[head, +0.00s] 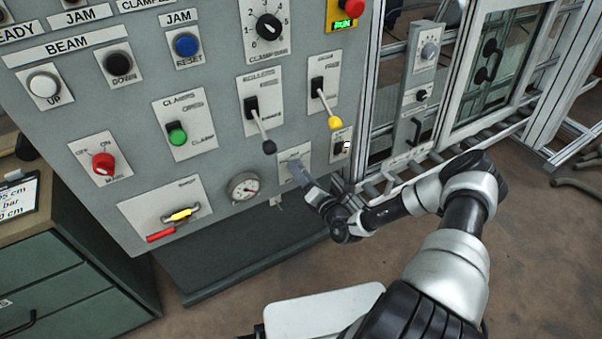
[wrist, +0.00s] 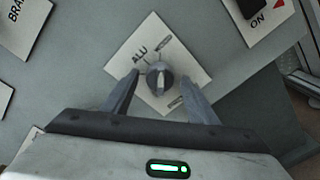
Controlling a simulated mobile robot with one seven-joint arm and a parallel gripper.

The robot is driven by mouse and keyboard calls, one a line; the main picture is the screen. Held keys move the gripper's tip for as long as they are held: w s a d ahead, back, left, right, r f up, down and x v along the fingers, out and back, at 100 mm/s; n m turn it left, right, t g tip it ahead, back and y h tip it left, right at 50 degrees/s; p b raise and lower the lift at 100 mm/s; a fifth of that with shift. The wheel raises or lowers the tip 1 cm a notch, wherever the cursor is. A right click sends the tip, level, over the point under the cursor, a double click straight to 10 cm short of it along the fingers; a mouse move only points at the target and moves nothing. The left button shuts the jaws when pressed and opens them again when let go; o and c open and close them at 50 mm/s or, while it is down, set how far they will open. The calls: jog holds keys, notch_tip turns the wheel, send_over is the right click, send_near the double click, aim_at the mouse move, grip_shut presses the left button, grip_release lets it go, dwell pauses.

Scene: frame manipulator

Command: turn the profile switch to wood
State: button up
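The profile switch is a grey rotary knob (wrist: 160,78) on a white square plate (wrist: 186,62). In the wrist view "ALU" reads at the plate's upper left; the other labels, at upper right and bottom, are too blurred to read. A light mark runs along the knob's lower half, towards the gripper's body. My gripper (wrist: 159,80) is open, with one finger on each side of the knob and a gap visible on both sides. In the head view my gripper (head: 297,169) is at the switch plate (head: 294,153) low on the panel and hides the knob.
A pressure gauge (head: 243,186) is left of the switch plate. Above are a black-tipped lever (head: 262,129) and a yellow-tipped lever (head: 328,108). A small black switch (head: 340,146) sits close on the right. A framed glass door (head: 497,65) stands further right.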

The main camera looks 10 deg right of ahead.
jog(key=p+v, duration=0.2)
jog(key=v, duration=1.5)
jog(key=shift+s, duration=0.25)
jog(key=shift+r, duration=0.1)
